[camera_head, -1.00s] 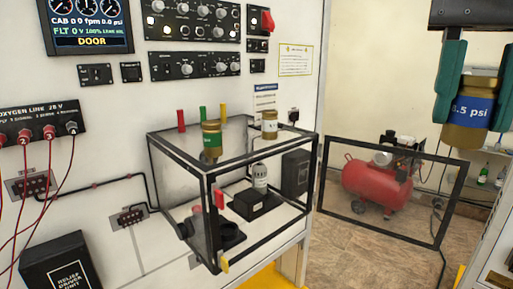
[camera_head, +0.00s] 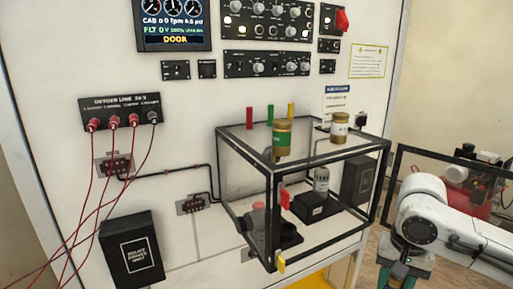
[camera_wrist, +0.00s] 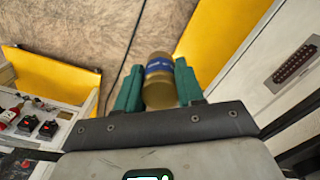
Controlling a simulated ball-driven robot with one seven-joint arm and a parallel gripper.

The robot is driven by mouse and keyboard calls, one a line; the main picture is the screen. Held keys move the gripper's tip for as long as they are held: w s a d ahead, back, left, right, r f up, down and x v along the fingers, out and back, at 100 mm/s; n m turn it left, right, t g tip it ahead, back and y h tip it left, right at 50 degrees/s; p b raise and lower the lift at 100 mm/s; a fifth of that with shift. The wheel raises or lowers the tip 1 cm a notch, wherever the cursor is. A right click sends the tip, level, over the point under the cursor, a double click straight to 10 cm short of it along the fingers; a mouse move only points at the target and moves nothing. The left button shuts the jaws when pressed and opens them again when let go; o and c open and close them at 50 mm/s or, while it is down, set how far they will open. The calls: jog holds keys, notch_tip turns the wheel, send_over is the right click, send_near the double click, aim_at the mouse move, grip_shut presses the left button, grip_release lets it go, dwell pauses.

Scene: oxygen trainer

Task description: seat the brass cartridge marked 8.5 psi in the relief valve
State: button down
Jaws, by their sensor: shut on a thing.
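In the wrist view a brass cartridge (camera_wrist: 160,88) with a blue band sits between the two green fingers of my gripper (camera_wrist: 159,88), which is shut on it. Its marking is not readable now. In the head view my gripper (camera_head: 404,272) is at the bottom edge, right of the glass case, pointing down and partly cut off. A green-banded brass cartridge (camera_head: 282,147) and a white-banded one (camera_head: 340,131) stand at the top of the case (camera_head: 273,215). Inside the case is a dark round fitting (camera_head: 288,236); I cannot tell whether it is the relief valve.
The black-edged case door (camera_head: 402,158) swings out to the right, beside my arm. A grey bottle-like part (camera_head: 321,181) stands on a black block inside. A black box (camera_head: 131,250) and red leads (camera_head: 90,185) are left. The red compressor (camera_head: 482,197) is partly hidden behind my arm.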

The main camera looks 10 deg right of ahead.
jog(key=s+a+f+n, duration=0.35)
jog(key=a+f, duration=0.45)
jog(key=f, duration=0.5)
jog(key=s+a+f+n, duration=0.35)
jog(key=a+f, duration=0.45)
jog(key=f, duration=0.4)
jog(key=w+a+r+n, duration=0.1)
jog(key=w+a+r, duration=0.2)
jog(key=w, duration=0.2)
jog(key=s+d+f, duration=0.3)
jog(key=s, duration=0.1)
jog(key=shift+s, duration=0.2)
jog(key=shift+d+f, duration=0.1)
jog(key=shift+d, duration=0.05)
